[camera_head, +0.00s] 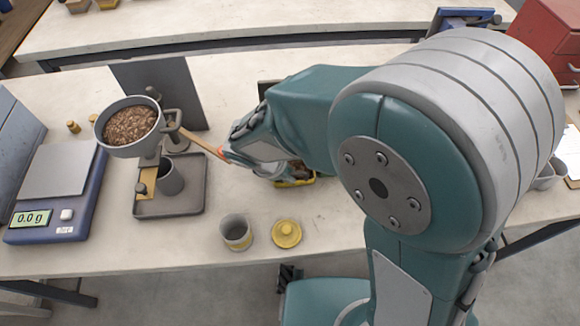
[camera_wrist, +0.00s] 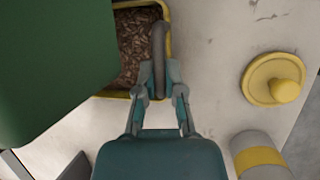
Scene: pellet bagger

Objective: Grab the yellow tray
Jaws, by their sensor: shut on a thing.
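The yellow tray (camera_wrist: 117,94) is a shallow box with a yellow rim and brown pellets inside. It lies at the top of the wrist view, with its left part hidden behind a dark green shape. A dark grey curved handle (camera_wrist: 158,45) stands at its near right corner. My gripper (camera_wrist: 158,82) is shut on this handle, one finger on each side. In the head view only a small yellow edge of the tray (camera_head: 293,184) shows below my arm, on the table. My fingers are hidden there.
A round yellow lid (camera_head: 286,233) and a grey cup with a yellow band (camera_head: 236,233) stand near the table's front edge. A pellet-filled funnel (camera_head: 130,128) stands left over a grey stand tray (camera_head: 192,205). A scale (camera_head: 55,200) sits farther left.

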